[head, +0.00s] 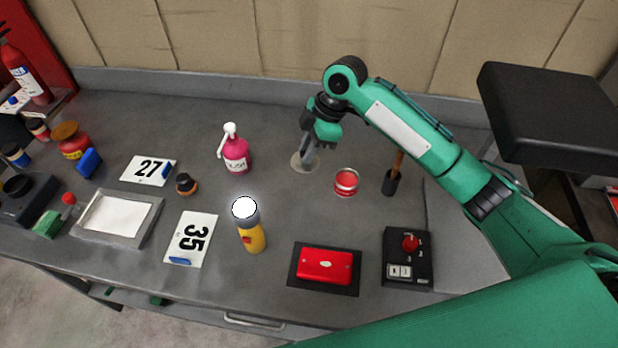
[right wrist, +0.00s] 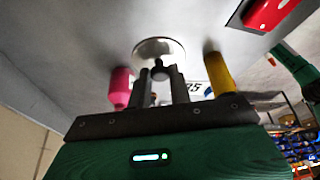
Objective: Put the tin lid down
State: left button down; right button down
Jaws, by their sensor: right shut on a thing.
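The tin lid (head: 297,164) is a pale round disc with a small dark knob, at the back middle of the grey bench. My right gripper (head: 308,150) points down at it and is shut on its knob. In the right wrist view the lid (right wrist: 158,47) shows beyond the fingers (right wrist: 164,82), with the knob between them. I cannot tell whether the lid touches the bench or hangs just above it. The red tin (head: 346,182) stands to the right of the lid, apart from it. My left gripper is not in view.
A pink bottle (head: 235,155) stands left of the lid. A dark holder with a wooden handle (head: 390,182) stands right of the tin. A yellow torch (head: 252,238), a red box (head: 325,264) and a switch box (head: 408,262) are nearer. The bench between lid and torch is clear.

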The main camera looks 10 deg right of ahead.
notch_tip(320, 180, down, 7)
jog(key=shift+f+p, duration=0.15)
jog(key=shift+p, duration=0.35)
notch_tip(320, 180, down, 4)
jog(key=shift+p, duration=0.45)
jog(key=shift+f, duration=0.15)
jog(key=c, duration=1.3)
grip_release()
jog(key=shift+f, duration=0.1)
